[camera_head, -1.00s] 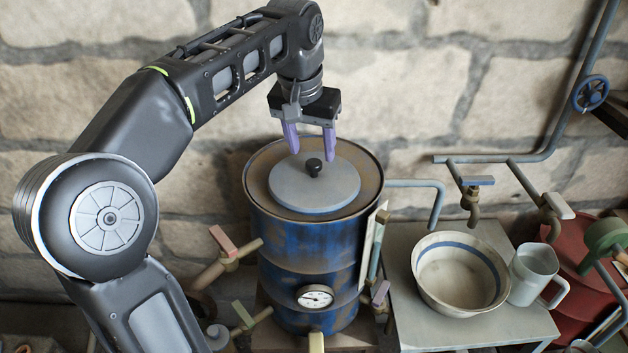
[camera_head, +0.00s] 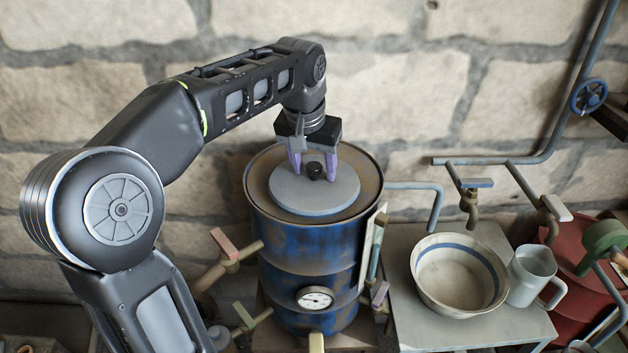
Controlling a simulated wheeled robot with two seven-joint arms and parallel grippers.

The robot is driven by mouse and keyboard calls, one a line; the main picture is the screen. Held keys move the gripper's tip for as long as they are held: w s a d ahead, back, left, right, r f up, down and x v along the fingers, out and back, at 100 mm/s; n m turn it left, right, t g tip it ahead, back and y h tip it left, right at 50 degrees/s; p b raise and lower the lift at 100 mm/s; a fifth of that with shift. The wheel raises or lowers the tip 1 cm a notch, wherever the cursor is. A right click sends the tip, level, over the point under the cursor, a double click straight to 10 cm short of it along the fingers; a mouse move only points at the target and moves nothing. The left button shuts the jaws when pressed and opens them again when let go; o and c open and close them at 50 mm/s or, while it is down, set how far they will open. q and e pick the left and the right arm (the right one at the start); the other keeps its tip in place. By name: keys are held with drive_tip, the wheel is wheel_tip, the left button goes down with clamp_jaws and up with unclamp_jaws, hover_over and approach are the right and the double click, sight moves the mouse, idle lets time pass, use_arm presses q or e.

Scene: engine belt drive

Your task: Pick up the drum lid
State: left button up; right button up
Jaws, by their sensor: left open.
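The drum lid (camera_head: 298,197) is a round grey disc with a small black knob (camera_head: 314,170) in its middle. It lies flat on top of the blue, rust-stained drum (camera_head: 312,247). My left gripper (camera_head: 315,172) points down over the lid, with its purple fingers open on either side of the knob. Whether the fingers touch the knob or the lid cannot be told. My right gripper is not in view.
A side table (camera_head: 402,240) at right holds a cream bowl with a blue band (camera_head: 457,273) and a grey mug (camera_head: 533,274). A pipe (camera_head: 410,186) leaves the drum's right side. Taps with coloured handles (camera_head: 224,243) stand at its left. A stone wall (camera_head: 420,85) is behind.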

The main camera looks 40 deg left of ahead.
use_arm(q)
drive_tip(key=shift+c, duration=0.5)
clamp_jaws()
